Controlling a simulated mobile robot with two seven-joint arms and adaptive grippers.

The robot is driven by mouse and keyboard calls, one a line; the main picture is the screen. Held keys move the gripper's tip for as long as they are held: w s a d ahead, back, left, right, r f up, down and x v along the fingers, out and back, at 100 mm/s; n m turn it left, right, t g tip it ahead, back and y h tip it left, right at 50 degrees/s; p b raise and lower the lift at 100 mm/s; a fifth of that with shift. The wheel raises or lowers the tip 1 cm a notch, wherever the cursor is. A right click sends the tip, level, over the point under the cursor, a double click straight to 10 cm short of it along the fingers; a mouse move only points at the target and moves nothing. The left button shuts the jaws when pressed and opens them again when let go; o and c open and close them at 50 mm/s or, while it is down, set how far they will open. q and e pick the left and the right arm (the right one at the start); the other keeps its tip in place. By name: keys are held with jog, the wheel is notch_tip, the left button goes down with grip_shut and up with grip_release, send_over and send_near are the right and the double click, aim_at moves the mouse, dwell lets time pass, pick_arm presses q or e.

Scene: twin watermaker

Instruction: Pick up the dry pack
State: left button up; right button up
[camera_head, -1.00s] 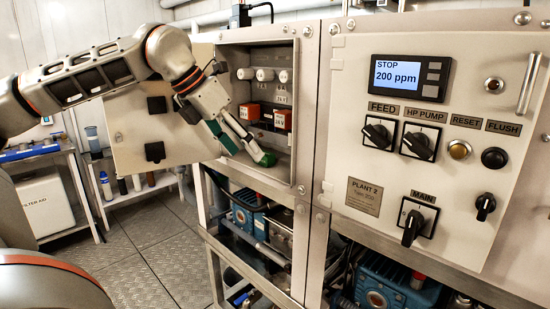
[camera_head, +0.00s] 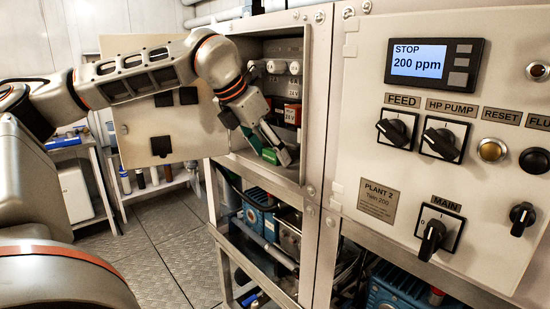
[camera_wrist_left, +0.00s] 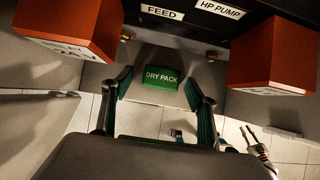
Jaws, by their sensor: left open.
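The dry pack (camera_wrist_left: 161,80) is a small green block with white lettering, lying on the floor of the open cabinet. In the wrist view it sits ahead of and between the fingertips of my left gripper (camera_wrist_left: 158,90). The gripper is open, with one dark green pad on each side and nothing clearly held. In the head view my left gripper (camera_head: 264,143) reaches down inside the cabinet, and the dry pack (camera_head: 270,157) shows at its fingertips, partly hidden by them. Whether a finger touches it I cannot tell. My right gripper is not in view.
Orange relay blocks (camera_wrist_left: 70,28) and (camera_wrist_left: 269,55) flank the gripper's space. The cabinet door (camera_head: 160,125) stands open at left. The cabinet's right wall (camera_head: 316,110) is close. The control panel (camera_head: 440,160) with knobs is at right.

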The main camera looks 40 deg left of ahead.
pick_arm(q)
jog(key=shift+r, duration=0.1)
jog(key=c, duration=1.2)
jog(key=shift+r, duration=0.15)
